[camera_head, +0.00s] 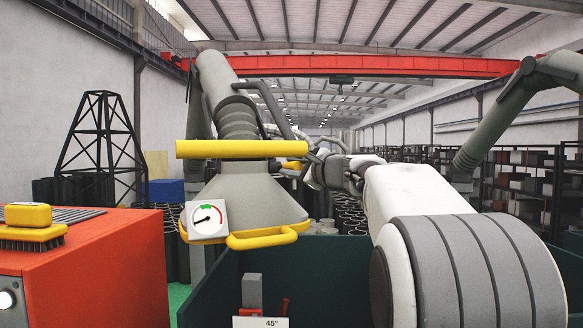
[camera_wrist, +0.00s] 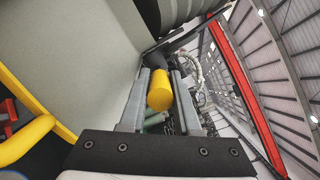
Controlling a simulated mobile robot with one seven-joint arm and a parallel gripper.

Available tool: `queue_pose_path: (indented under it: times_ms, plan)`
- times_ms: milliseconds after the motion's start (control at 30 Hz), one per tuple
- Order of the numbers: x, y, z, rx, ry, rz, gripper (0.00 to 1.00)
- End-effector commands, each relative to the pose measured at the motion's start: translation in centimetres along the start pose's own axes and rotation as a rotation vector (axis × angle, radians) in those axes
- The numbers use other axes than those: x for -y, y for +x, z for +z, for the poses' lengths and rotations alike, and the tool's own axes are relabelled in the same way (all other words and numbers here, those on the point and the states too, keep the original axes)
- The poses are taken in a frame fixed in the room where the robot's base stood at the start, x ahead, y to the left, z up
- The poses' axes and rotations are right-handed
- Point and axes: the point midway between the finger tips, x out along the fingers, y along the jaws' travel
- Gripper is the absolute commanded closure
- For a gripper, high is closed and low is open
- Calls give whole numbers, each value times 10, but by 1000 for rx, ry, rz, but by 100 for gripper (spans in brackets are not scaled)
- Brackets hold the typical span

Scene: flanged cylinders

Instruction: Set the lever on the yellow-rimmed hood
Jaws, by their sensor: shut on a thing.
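The grey, cone-shaped hood (camera_head: 247,196) hangs left of centre in the head view, with a yellow rim and a yellow loop handle (camera_head: 265,237) at its lower edge. In the wrist view the lever's round yellow end (camera_wrist: 160,92) sits between the two grey fingers. The hood's grey side (camera_wrist: 75,60) fills the upper left of the wrist view.
A dark green-walled booth (camera_head: 330,275) with a "45°" label stands below. A red cabinet (camera_head: 95,270) with a yellow brush (camera_head: 28,225) is at left. A ribbed duct (camera_head: 236,118) rises above the hood.

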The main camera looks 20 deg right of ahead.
Motion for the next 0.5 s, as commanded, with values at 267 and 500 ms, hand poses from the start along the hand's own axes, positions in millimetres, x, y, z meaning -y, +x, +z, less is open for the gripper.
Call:
queue_pose_path:
  times_ms: [267, 500]
  plan:
    - [0, 0, 0, -1, 0, 1, 100]
    - [5, 0, 4, -14, 4, 22, 100]
